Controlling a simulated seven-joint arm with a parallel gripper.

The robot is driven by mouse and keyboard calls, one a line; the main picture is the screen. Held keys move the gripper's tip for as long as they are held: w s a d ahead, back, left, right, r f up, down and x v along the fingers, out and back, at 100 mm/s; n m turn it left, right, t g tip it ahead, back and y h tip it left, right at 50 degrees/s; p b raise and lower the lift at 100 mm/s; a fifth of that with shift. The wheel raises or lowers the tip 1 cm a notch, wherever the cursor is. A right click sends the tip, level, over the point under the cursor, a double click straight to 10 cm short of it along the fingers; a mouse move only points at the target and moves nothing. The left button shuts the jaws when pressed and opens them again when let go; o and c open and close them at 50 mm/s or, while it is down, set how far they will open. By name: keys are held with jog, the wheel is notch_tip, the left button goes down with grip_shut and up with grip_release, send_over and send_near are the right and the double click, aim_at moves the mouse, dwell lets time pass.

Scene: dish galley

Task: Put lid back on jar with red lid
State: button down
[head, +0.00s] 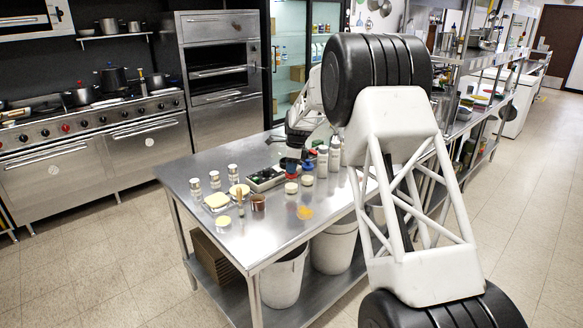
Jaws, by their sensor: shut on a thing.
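My gripper (294,149) is over the far middle part of the steel table, shut on what looks like the red lid (291,162). The lid is small and dark red at its edge, and the contact is too small to see clearly. Short pale jars (291,188) stand just in front of it, and another pale jar (307,181) is to their right. I cannot tell which one the red lid belongs to. A blue-topped item (307,165) is close to the right of the lid.
The steel table (190,165) also holds a dark tray (265,179), white bottles (335,150), small labelled jars (214,180), a brown jar (258,203) and yellow pieces (216,201). Its front right part is mostly bare. White bins (333,250) are beneath it.

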jog(key=shift+c, duration=2.3)
grip_release()
jog(key=shift+r, duration=0.2)
jog(key=shift+r, duration=3.3)
grip_shut()
